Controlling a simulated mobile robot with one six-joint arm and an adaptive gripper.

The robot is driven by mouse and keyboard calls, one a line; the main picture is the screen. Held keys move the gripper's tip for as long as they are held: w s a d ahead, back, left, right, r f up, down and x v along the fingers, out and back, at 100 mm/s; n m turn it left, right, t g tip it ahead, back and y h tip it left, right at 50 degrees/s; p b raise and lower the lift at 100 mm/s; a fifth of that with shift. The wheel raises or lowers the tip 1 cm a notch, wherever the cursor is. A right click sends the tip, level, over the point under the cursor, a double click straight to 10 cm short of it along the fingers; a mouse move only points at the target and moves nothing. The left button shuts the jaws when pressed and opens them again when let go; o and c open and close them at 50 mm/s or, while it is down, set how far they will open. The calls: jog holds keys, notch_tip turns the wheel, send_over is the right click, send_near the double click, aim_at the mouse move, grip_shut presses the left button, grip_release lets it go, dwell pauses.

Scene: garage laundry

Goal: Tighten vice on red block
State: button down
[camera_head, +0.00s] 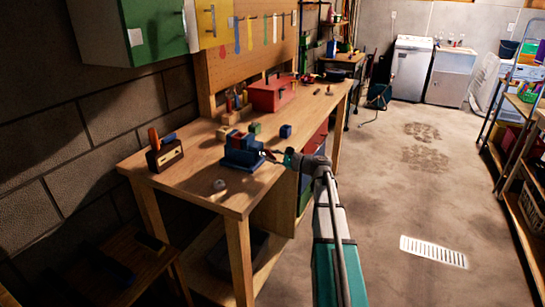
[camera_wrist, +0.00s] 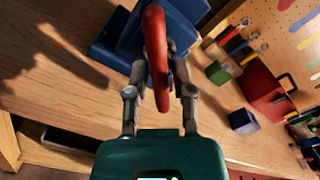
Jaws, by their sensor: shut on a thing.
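A blue vice (camera_head: 242,152) stands near the front edge of the wooden workbench. In the wrist view, its blue body (camera_wrist: 172,20) fills the top middle. A long red handle (camera_wrist: 154,45) sticks out from the vice toward the camera. My gripper (camera_wrist: 160,78) has its two grey fingers on either side of this handle and is shut on it. In the head view, my gripper (camera_head: 274,154) reaches the right side of the vice from the aisle. I cannot clearly make out a red block between the vice jaws.
Open floor (camera_head: 400,200) lies to the right, with shelves beyond.

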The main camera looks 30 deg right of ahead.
dwell(0.3)
jog(key=c, duration=0.6)
grip_release()
jog(key=shift+c, duration=0.2)
jog(key=v, duration=1.2)
